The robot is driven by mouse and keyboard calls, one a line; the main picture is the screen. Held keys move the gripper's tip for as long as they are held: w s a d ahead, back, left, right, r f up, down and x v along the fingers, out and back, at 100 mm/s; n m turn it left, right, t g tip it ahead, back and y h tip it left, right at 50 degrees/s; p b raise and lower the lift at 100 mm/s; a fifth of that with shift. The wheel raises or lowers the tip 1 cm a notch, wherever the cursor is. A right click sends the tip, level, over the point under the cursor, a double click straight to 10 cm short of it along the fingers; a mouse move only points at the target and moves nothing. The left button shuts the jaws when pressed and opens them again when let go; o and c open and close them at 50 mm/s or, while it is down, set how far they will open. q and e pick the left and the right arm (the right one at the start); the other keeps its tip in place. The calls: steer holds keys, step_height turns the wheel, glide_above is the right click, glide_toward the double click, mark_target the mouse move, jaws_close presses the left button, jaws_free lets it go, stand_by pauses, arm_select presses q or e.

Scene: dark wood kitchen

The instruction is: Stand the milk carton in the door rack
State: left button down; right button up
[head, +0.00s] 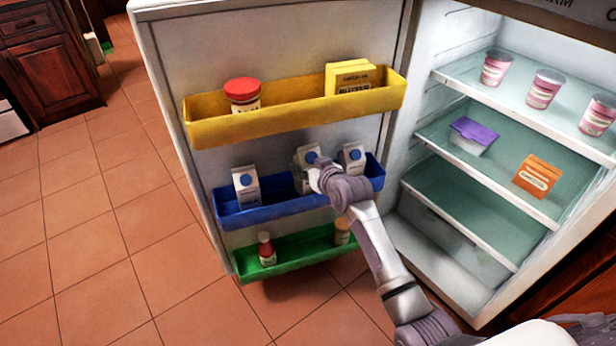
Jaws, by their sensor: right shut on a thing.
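My right gripper (318,176) reaches the blue door rack (285,208) from the front right and is shut on the middle milk carton (305,155), a white and grey carton with a blue cap. That carton looks upright, at or in the rack. My gripper and wrist hide much of it, so I cannot tell whether its base touches the rack floor. A similar carton (246,190) stands in the rack to the left, and another carton (353,158) to the right. My left gripper is out of view.
The yellow rack (215,131) above holds a red-lidded jar (242,95) and a yellow box (350,78). The green rack (300,251) below holds a red bottle (266,248) and an orange-toned jar (342,232). Fridge shelves at right hold pink cups (543,90) and boxes. The tiled floor at left is clear.

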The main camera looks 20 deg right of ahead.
steer(key=f, duration=0.1)
steer(key=f+b, duration=0.1)
steer(key=f, duration=0.1)
steer(key=shift+w+f+b, duration=0.25)
steer(key=shift+b, duration=0.05)
steer(key=o, duration=1.2)
steer(key=shift+s+f, duration=0.1)
steer(key=shift+f, duration=0.1)
steer(key=o, duration=0.4)
steer(key=shift+o, duration=0.2)
steer(key=shift+r, duration=0.15)
